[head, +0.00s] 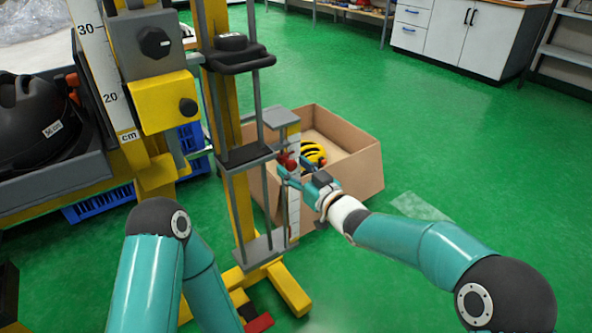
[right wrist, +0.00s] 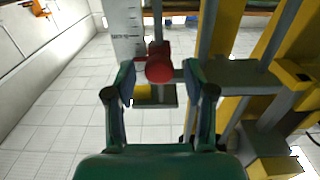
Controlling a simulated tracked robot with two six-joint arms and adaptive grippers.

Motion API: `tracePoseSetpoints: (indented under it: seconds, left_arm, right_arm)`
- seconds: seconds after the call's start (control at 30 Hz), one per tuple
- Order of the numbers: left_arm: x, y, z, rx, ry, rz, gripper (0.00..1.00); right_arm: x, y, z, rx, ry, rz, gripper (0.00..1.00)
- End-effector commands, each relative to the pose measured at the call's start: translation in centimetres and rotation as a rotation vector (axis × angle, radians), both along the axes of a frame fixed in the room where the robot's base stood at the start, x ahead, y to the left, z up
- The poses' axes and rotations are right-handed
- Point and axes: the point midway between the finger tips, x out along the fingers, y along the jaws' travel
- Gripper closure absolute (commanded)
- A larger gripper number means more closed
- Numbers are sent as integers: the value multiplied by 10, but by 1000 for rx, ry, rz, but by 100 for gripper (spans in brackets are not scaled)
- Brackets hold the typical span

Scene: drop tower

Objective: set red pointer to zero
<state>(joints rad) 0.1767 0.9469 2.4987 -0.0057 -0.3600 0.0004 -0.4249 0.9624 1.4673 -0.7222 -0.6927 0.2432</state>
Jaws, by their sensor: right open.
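The red pointer (head: 290,162) sits on the slim post with a white scale (head: 294,208) beside the drop tower. In the right wrist view the red pointer (right wrist: 159,66) is a round knob on a bar, next to the white scale (right wrist: 122,30). My right gripper (head: 290,174) reaches it from the right in the head view. In the wrist view its fingers (right wrist: 158,80) are open, one on each side of the knob, with visible gaps. The scale's numbers are too small to read. My left arm shows at the lower left, but its gripper is not in view.
The tower's yellow column (head: 233,190) and grey rods stand just left of the pointer. A cardboard box (head: 350,160) with a yellow-black coiled item (head: 313,153) stands behind. A large cm scale (head: 105,75) and yellow block are at upper left.

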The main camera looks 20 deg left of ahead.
Motion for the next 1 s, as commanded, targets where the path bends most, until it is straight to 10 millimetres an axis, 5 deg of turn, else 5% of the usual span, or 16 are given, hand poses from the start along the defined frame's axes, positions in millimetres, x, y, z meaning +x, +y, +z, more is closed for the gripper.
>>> tracePoseSetpoints:
  seconds: [0.37,0.7,1.0]
  left_arm:
    - [0,0,-1,0,0,0,46]
    - [0,0,-1,0,0,0,46]
    - [0,0,2,0,0,0,46]
  right_arm:
    - [3,4,0,0,1,-1,46]
    - [3,4,0,0,1,0,99]
    - [3,4,4,0,0,0,100]
